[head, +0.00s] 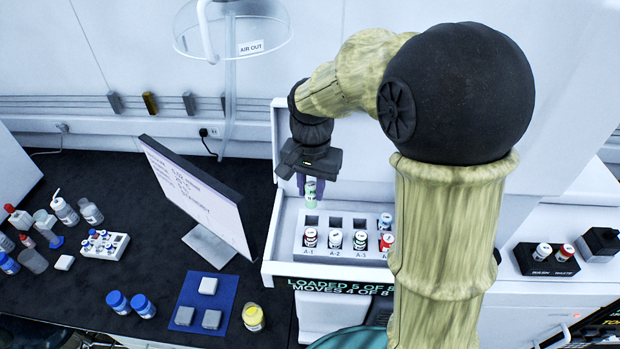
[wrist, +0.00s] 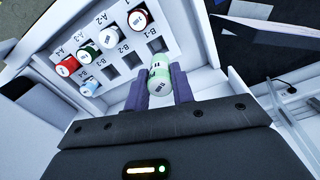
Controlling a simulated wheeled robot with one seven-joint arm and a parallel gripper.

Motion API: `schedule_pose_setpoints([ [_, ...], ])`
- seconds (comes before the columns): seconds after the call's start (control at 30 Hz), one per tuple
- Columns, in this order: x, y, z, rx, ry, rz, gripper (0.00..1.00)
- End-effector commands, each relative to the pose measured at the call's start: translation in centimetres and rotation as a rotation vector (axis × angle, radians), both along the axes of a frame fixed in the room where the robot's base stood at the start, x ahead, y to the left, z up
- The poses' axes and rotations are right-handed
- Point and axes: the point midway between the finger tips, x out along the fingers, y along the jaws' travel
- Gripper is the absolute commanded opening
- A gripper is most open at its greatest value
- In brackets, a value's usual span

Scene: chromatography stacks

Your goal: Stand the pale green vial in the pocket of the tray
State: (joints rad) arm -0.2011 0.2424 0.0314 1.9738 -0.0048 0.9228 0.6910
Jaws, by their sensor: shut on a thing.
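My gripper (head: 312,184) is shut on the pale green vial (head: 311,195), which has a white label. The vial hangs above the back left part of the grey tray (head: 323,224), near the empty pocket B-1. In the wrist view the vial (wrist: 160,85) sits between the two purple fingers (wrist: 163,90), over the B-1 end of the tray (wrist: 119,67). Part of pocket B-1 (wrist: 156,46) shows beyond the vial. Pockets B-2 (wrist: 131,60) and B-3 (wrist: 108,73) are also empty. The vial's lower end appears clear of the tray, but the exact gap is hard to tell.
Capped vials fill the front row A-1 (head: 310,238) to A-4, and a blue-capped vial (head: 385,221) stands in B-4. A monitor (head: 195,190) stands left of the tray's white drawer. A black block (head: 547,260) with two vials is at the right.

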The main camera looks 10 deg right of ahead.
Motion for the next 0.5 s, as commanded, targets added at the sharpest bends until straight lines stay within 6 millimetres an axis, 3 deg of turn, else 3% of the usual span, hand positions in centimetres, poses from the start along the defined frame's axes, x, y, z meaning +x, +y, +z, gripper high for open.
schedule_pose_setpoints([
  [0.5,0.0,-0.1,-1.2,0.000,0.000,-0.001,0.02],
])
